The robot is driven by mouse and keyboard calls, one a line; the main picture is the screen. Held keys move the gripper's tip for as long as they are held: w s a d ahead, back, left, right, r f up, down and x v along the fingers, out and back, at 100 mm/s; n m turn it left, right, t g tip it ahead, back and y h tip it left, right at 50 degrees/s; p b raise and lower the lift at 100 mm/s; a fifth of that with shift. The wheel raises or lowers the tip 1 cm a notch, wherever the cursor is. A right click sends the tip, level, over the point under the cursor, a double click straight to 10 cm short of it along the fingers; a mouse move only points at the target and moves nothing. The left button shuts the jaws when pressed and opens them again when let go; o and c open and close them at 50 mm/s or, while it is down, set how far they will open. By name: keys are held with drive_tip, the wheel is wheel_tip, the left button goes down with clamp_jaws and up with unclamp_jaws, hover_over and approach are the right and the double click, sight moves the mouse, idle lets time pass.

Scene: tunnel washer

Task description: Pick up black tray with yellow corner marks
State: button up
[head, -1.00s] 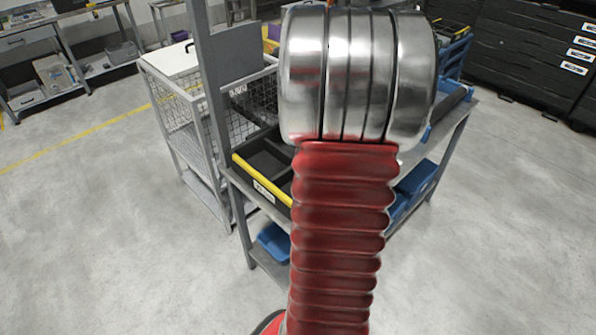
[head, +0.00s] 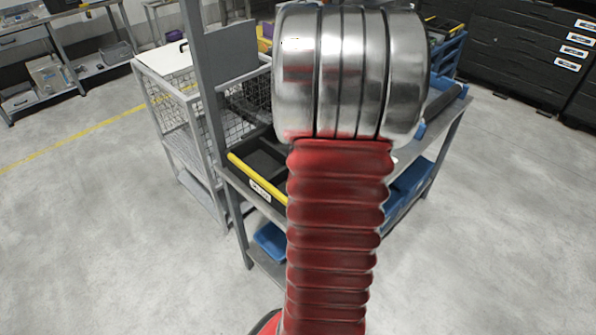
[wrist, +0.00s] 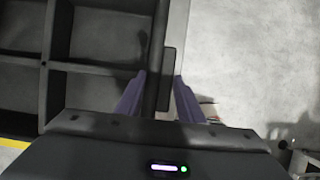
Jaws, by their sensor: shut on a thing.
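In the wrist view a black tray (wrist: 92,48) with square compartments fills the left side. My gripper (wrist: 160,85) has its two purple fingers on either side of the tray's right wall and is shut on it. A piece of yellow shows at the lower left of that view; I cannot tell whether it is on the tray. In the head view a black tray with a yellow front edge (head: 258,181) and a white label lies on a grey rack; I cannot tell whether it is the held one. My arm hides much of the rack, and my gripper is hidden there.
The grey rack has an upright post (head: 204,80) at its left and blue bins (head: 271,241) on its lower shelf. A white wire-mesh cart (head: 172,115) stands behind it. Black cabinets (head: 510,50) stand at the back right. The floor at right is clear.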

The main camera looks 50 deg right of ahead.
drive_tip(key=shift+r, duration=0.75)
drive_tip(key=shift+s+r, duration=0.2)
drive_tip(key=shift+r, duration=0.45)
drive_tip(key=shift+s+r, duration=0.2)
drive_tip(key=shift+r, duration=0.4)
drive_tip(key=s+a, duration=0.2)
drive_tip(key=s, duration=1.5)
drive_tip(key=shift+a, duration=0.4)
drive_tip(key=shift+f, duration=0.1)
